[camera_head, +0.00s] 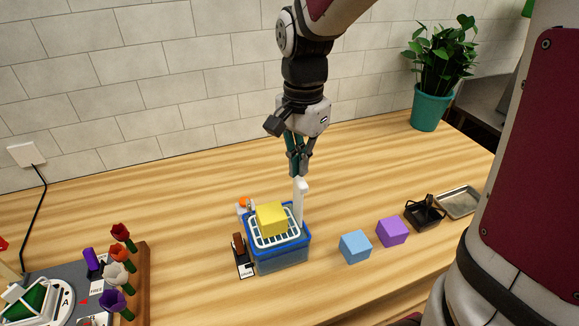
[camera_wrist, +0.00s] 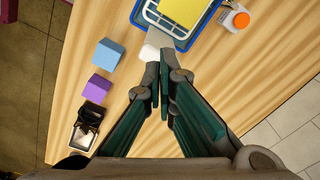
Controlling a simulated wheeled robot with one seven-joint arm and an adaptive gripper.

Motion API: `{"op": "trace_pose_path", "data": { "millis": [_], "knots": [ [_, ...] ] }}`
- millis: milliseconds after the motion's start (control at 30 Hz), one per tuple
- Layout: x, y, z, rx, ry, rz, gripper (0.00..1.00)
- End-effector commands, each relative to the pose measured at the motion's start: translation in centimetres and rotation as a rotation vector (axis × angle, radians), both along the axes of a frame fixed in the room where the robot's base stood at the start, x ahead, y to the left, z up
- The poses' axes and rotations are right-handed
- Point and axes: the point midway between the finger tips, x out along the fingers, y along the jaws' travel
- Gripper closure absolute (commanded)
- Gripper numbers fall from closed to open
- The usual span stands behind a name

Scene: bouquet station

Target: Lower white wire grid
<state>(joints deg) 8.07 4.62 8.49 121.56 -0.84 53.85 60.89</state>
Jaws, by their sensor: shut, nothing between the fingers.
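The white wire grid (camera_head: 277,244) sits at the top of a blue bin (camera_head: 282,263), near its rim, with a yellow block (camera_head: 271,218) resting on it. A white upright post (camera_head: 299,205) stands at the right side of the grid. My gripper (camera_head: 297,174) is shut and empty, pointing down at the top of the post. In the wrist view, my fingertips (camera_wrist: 163,88) are together beside the white post top (camera_wrist: 150,50); I cannot tell whether they touch it. Part of the grid (camera_wrist: 151,15) shows at the top edge there.
A blue block (camera_head: 355,247), a purple block (camera_head: 392,231), a black holder (camera_head: 425,212) and a metal tray (camera_head: 458,200) stand to the right. An orange-capped bottle (camera_head: 244,206) is behind the bin. A labelled stand (camera_head: 242,257) is left of it. Flowers (camera_head: 118,272) stand at lower left.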

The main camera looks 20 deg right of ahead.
Motion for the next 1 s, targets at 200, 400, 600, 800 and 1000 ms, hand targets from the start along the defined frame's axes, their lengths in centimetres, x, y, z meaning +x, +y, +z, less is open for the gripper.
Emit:
{"op": "trace_pose_path", "data": {
  "millis": [200,400,600,800,1000],
  "knots": [
    [0.0,0.0,-0.7,0.000,0.001,0.000,1.00],
    [0.0,0.0,-1.3,-0.001,0.001,0.000,1.00],
    [0.0,0.0,-2.0,0.000,0.001,0.000,1.00],
    [0.0,0.0,-2.6,0.000,0.001,0.000,1.00],
    [0.0,0.0,-3.2,-0.001,0.001,0.000,1.00]
  ]
}}
